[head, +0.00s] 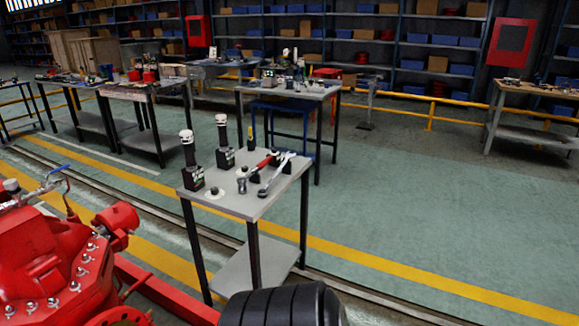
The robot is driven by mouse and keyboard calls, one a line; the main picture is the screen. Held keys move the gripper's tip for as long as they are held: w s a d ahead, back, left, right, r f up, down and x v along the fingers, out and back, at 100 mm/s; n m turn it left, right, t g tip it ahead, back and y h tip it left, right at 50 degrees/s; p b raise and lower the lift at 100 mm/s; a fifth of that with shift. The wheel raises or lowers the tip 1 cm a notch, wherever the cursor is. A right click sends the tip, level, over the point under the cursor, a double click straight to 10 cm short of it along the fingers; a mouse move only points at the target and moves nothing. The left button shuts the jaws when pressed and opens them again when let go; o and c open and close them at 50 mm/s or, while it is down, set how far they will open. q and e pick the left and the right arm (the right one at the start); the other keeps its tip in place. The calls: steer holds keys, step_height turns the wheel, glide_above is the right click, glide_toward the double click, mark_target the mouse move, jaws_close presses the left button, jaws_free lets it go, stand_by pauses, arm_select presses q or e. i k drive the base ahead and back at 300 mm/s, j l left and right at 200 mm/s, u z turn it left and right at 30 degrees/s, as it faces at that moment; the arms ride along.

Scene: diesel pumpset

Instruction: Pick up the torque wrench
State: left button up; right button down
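A small grey table (222,203) stands in the middle of the head view. Two long tools lie side by side toward the right part of its top. One has a red handle (262,163) and the other is a silver bar-like tool (275,176). One of them looks like the torque wrench, but at this size I cannot tell for sure which. Dark supports or blocks show around the tools. Neither of my grippers is in view, and nothing is seen touching the tools.
Two black upright devices with white tops (224,142) stand on the table's left and back. A short metal piece (242,186) lies near the front. A red pump machine (45,255) fills the lower left. A black ribbed round object (284,306) is at the bottom. Floor to the right is clear.

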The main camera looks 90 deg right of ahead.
mark_target(241, 181)
steer(key=z, duration=2.4)
steer(key=j+z, duration=0.1)
steer(key=j, duration=0.15)
steer(key=j+u, duration=0.2)
steer(key=j, duration=0.3)
steer(key=j+u, duration=0.2)
steer(key=j, duration=0.35)
steer(key=i+j+u, duration=0.15)
steer(key=j, duration=0.3)
steer(key=j+u, duration=0.2)
steer(key=j, duration=0.35)
steer(key=z, duration=1.5)
steer(key=i+u, duration=0.1)
steer(key=u, duration=0.2)
steer(key=i+l+u, duration=0.1)
steer(key=u, duration=0.2)
steer(key=i+l+u, duration=0.15)
steer(key=l, duration=0.2)
steer(key=i+l+u, duration=0.25)
steer(key=l, duration=0.45)
steer(key=i+l+u, duration=0.15)
steer(key=l, duration=0.2)
steer(key=i+l+u, duration=0.1)
steer(key=l, duration=0.3)
steer(key=i, duration=0.05)
